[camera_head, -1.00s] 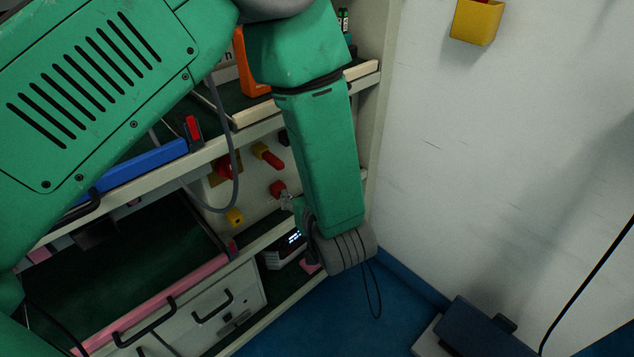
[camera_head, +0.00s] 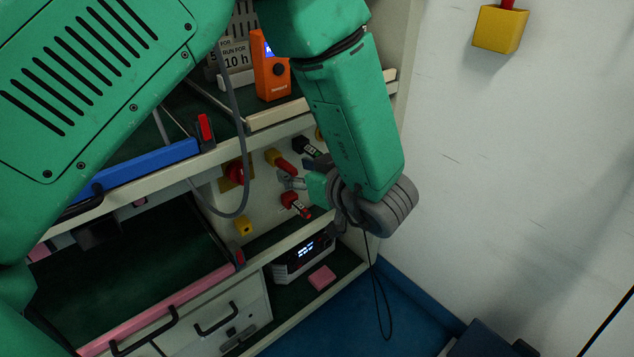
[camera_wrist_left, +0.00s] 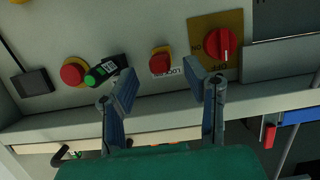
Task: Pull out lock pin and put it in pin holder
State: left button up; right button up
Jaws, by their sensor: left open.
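The lock pin (camera_head: 286,169) has a red handle in a yellow collar on the pale rack panel. In the left wrist view the lock pin (camera_wrist_left: 161,61) shows between my fingertips, above a partly covered label. My left gripper (camera_head: 291,182) is open and empty, close in front of the panel. The left wrist view also shows its spread fingers (camera_wrist_left: 163,80); I see no contact with the pin. A small yellow block with a dark hole (camera_head: 243,226) sits lower on the panel. I cannot tell for sure whether it is the pin holder. My right gripper is not in view.
A red rotary switch (camera_wrist_left: 223,44) on a yellow plate sits beside the pin. A red button (camera_wrist_left: 73,72) and a black-and-green item (camera_wrist_left: 104,70) are on its other side. A grey cable (camera_head: 239,150) hangs in front. A yellow box (camera_head: 499,29) hangs on the wall.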

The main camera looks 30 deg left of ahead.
aim_at(293, 169)
pick_arm(q)
jog(key=shift+b+x, duration=0.35)
jog(key=shift+x, duration=1.65)
grip_shut()
